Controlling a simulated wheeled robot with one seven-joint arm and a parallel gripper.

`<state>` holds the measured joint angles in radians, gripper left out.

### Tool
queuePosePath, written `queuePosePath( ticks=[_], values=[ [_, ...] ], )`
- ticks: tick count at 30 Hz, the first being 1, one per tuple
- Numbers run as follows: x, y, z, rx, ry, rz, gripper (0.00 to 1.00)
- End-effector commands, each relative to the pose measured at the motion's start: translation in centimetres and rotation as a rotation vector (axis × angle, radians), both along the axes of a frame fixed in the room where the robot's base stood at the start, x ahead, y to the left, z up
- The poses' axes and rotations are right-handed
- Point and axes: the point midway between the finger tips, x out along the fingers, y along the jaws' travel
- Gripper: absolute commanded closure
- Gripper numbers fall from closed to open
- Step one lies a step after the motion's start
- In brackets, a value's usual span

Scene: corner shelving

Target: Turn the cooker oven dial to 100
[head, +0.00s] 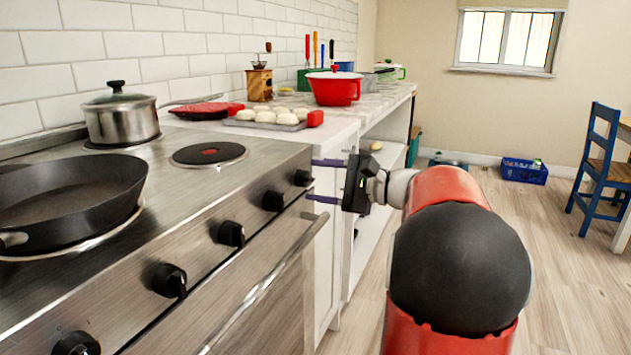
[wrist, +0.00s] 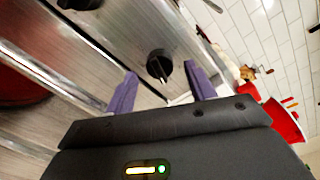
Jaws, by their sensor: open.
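The cooker's steel front (head: 200,255) carries a row of several black dials in the head view. The farthest dial (head: 303,178) is just left of my gripper (head: 314,181), whose two purple fingers are spread and point at the cooker front. In the wrist view, a black dial (wrist: 159,66) with a pale pointer line shows in the gap between the fingertips of my gripper (wrist: 160,70). The fingers look apart from the dial, with nothing between them held. Another dial (wrist: 80,4) shows at the top edge. No dial markings can be read, and I cannot tell which dial sets the oven.
The oven handle (head: 265,290) runs below the dials. A frying pan (head: 70,200) and a lidded steel pot (head: 120,118) stand on the hob. A white counter with a red pot (head: 333,90) continues beyond.

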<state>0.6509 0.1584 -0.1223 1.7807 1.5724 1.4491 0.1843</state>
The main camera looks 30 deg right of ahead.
Motion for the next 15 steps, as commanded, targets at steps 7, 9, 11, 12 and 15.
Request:
queuePosePath(
  ticks=[7, 9, 11, 12, 15],
  values=[
    [-3.4, -2.8, 0.2, 0.000, 0.000, -0.004, 0.45],
    [-4.0, -3.4, 0.2, -0.001, 0.000, -0.003, 0.45],
    [-4.5, -3.7, 0.3, 0.000, 0.000, -0.002, 0.45],
    [-4.7, -3.8, 0.3, 0.000, 0.000, -0.001, 0.45],
    [-4.9, -4.0, 0.4, 0.000, 0.000, -0.001, 0.45]
  ],
)
